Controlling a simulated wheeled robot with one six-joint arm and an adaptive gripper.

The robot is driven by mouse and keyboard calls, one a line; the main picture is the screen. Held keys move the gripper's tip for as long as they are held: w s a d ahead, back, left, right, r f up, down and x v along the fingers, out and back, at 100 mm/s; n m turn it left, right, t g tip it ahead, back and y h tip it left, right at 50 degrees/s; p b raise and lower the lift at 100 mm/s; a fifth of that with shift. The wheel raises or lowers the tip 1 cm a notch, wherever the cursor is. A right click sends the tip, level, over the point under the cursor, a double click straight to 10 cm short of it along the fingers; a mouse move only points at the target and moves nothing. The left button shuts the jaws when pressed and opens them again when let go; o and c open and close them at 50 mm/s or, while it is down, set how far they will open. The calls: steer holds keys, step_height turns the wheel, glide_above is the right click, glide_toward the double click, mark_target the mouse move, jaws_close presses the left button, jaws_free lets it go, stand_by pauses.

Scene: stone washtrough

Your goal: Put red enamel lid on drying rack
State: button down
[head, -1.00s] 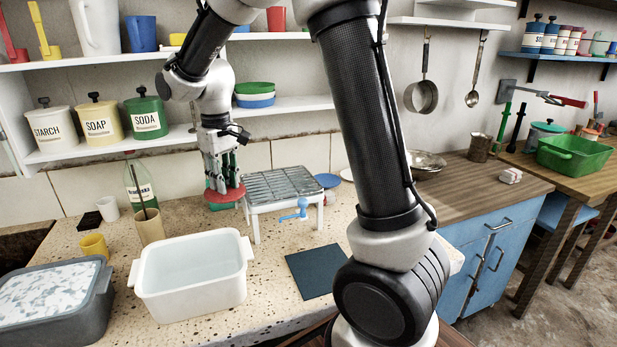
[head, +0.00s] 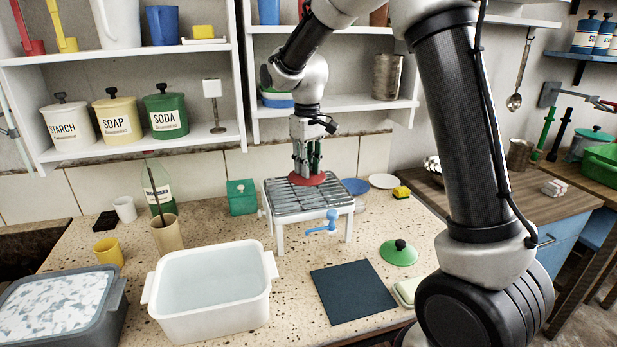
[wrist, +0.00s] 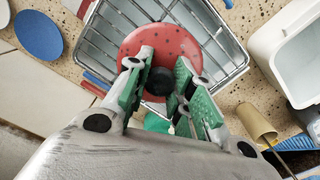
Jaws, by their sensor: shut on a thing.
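The red enamel lid (head: 307,179) is round with dark specks and a black knob. My gripper (head: 308,168) is shut on its knob, with a finger on each side in the wrist view (wrist: 160,82). The drying rack (head: 330,200) is a white frame with a metal wire top and a blue tap at its front. The lid is over the wire top, toward its back half. I cannot tell whether the lid touches the wires. In the wrist view the lid (wrist: 150,42) lies over the wire grid of the rack (wrist: 100,45).
A white basin (head: 210,285) of water stands front left of the rack. A green box (head: 241,197) is left behind it, and a blue plate (head: 355,186) is to its right. A dark mat (head: 352,291) and a green lid (head: 398,253) lie in front. Shelves hang above.

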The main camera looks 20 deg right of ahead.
steer(key=shift+f, duration=1.65)
steer(key=shift+f, duration=0.2)
steer(key=c, duration=1.2)
jaws_free()
steer(key=shift+c, duration=0.2)
